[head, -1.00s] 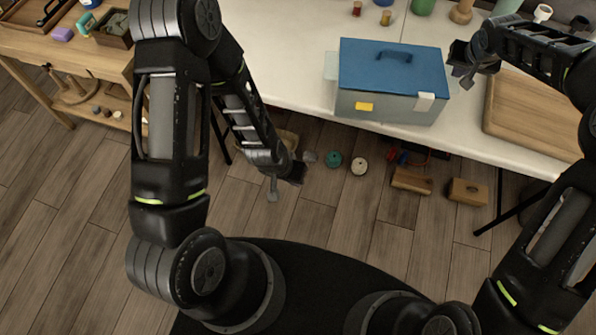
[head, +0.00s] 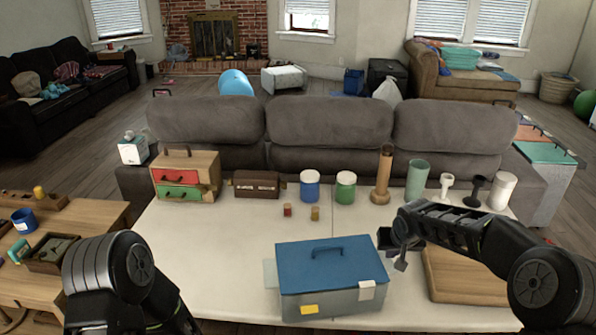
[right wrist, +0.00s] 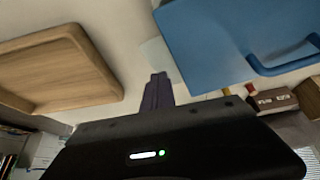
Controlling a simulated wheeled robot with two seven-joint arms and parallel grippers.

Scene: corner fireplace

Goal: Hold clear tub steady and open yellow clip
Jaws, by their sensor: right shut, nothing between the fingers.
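The clear tub (head: 332,302) stands on the white table, with its blue lid (head: 330,265) and lid handle on top. The yellow clip (head: 309,310) lies flat against its front face. A white clip (head: 367,291) sits at the front right corner. My right gripper (head: 400,262) is just right of the tub, apart from it, shut and empty. Its fingers (right wrist: 158,92) also show in the right wrist view, beside the blue lid (right wrist: 235,40). My left arm enters at the lower left of the head view, but its gripper is out of frame.
A wooden board (head: 465,278) lies right of the tub, near my right arm. The table left of the tub is clear.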

